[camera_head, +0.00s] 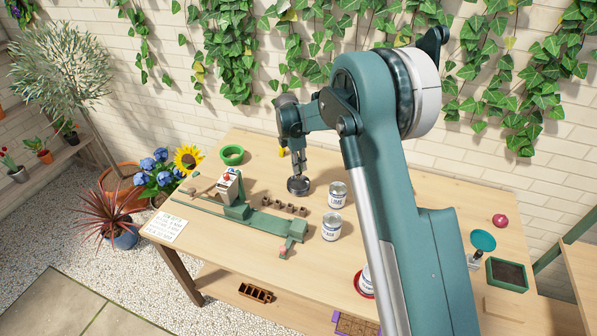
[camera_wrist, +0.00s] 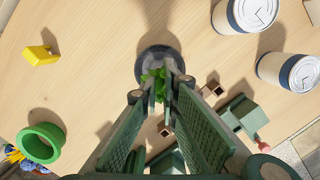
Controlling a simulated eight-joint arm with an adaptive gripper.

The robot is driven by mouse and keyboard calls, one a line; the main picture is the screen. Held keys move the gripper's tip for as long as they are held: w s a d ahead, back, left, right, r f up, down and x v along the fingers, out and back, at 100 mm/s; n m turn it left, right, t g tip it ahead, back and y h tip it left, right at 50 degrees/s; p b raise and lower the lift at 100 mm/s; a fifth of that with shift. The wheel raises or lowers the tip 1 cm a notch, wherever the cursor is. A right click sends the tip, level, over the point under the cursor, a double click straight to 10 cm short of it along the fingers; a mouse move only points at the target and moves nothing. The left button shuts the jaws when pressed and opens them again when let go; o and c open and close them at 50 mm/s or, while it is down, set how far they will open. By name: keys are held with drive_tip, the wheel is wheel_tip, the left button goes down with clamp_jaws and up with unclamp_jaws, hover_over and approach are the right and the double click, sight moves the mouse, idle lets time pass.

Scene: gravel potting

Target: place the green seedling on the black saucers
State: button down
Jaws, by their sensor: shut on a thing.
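My gripper (camera_head: 299,171) is over the table, pointing down, just above the black saucers (camera_head: 298,187). In the wrist view my gripper (camera_wrist: 166,88) is shut on the green seedling (camera_wrist: 155,82), whose leaves show between the fingertips. The black saucers (camera_wrist: 150,66) show as a dark round rim around and behind the leaves. I cannot tell whether the seedling touches them. The seedling is too small to make out in the head view.
Two labelled cans (camera_head: 337,195) (camera_head: 331,227) stand right of the saucers. A green ring-shaped dish (camera_head: 232,154) and a yellow object (camera_wrist: 40,56) lie to the left and behind. A green rail device (camera_head: 237,211) with small brown blocks (camera_head: 284,207) is in front.

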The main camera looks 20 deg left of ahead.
drive_tip(key=shift+f, duration=1.35)
drive_tip(key=shift+f, duration=0.2)
drive_tip(key=c, duration=2.6)
unclamp_jaws()
drive_tip(key=shift+r, duration=0.2)
drive_tip(key=r, duration=0.4)
drive_tip(key=a+r, duration=0.1)
drive_tip(key=r, duration=0.3)
drive_tip(key=s+r, duration=0.1)
drive_tip(key=r, duration=0.3)
drive_tip(key=shift+s+a, duration=0.1)
drive_tip(key=shift+a, duration=0.1)
